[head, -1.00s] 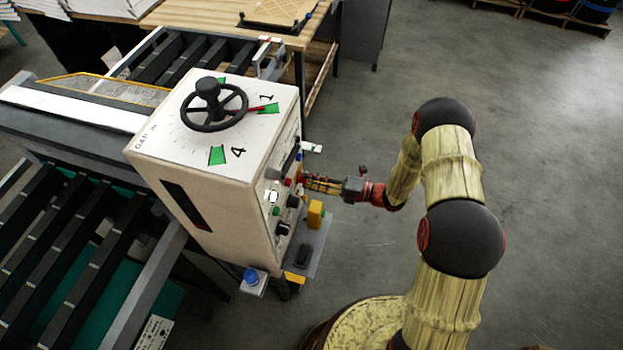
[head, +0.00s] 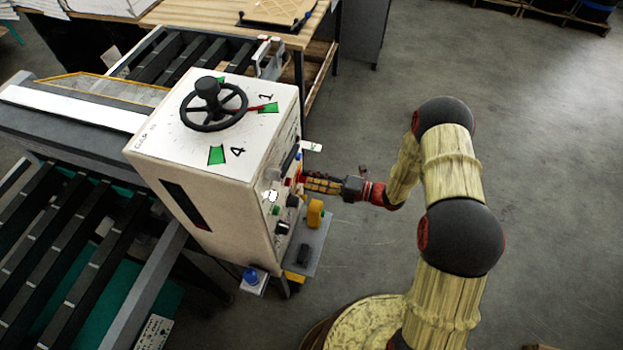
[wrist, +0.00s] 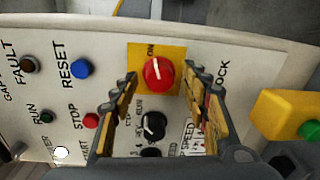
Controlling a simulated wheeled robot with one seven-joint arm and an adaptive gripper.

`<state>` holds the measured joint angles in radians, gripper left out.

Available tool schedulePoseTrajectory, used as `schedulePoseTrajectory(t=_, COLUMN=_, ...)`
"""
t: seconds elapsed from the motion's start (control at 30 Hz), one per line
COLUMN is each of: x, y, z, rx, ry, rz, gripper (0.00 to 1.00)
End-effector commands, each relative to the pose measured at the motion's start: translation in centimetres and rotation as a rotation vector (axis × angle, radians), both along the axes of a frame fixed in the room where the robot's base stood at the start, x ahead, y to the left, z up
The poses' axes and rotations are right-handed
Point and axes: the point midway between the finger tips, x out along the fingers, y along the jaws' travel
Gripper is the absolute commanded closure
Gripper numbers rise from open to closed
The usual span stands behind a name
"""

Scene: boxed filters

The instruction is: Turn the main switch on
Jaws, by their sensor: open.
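The main switch (wrist: 158,74) is a round red knob on a yellow plate (wrist: 140,58), with "ON" printed above it. It sits on the front panel of the white control box (head: 230,210). My gripper (wrist: 160,77) is open, with one finger on each side of the red knob in the wrist view. I cannot tell whether the fingers touch it. In the head view my gripper (head: 304,184) is right at the panel, and the knob is mostly hidden there. The knob's exact angle is hard to read.
A black selector knob (wrist: 152,125) lies just below, between the fingers in view. A blue RESET button (wrist: 80,68) and red STOP button (wrist: 91,120) are to the left. A yellow box with a green button (wrist: 290,115) juts out at right. Open floor lies right of my arm.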

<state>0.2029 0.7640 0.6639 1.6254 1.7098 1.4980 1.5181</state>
Motion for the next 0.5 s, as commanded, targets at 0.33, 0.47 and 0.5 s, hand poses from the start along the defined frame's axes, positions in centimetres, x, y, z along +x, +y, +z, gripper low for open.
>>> schedulePoseTrajectory(t=0.33, x=-0.9, y=-2.9, z=0.2, rx=0.0, ry=0.0, rz=-0.005, gripper=0.54)
schedulePoseTrajectory(t=0.47, x=-1.8, y=-5.5, z=0.3, rx=0.0, ry=0.0, rz=-0.005, gripper=0.54)
schedulePoseTrajectory(t=0.5, x=-2.1, y=-6.3, z=0.4, rx=0.001, ry=-0.001, rz=-0.005, gripper=0.54)
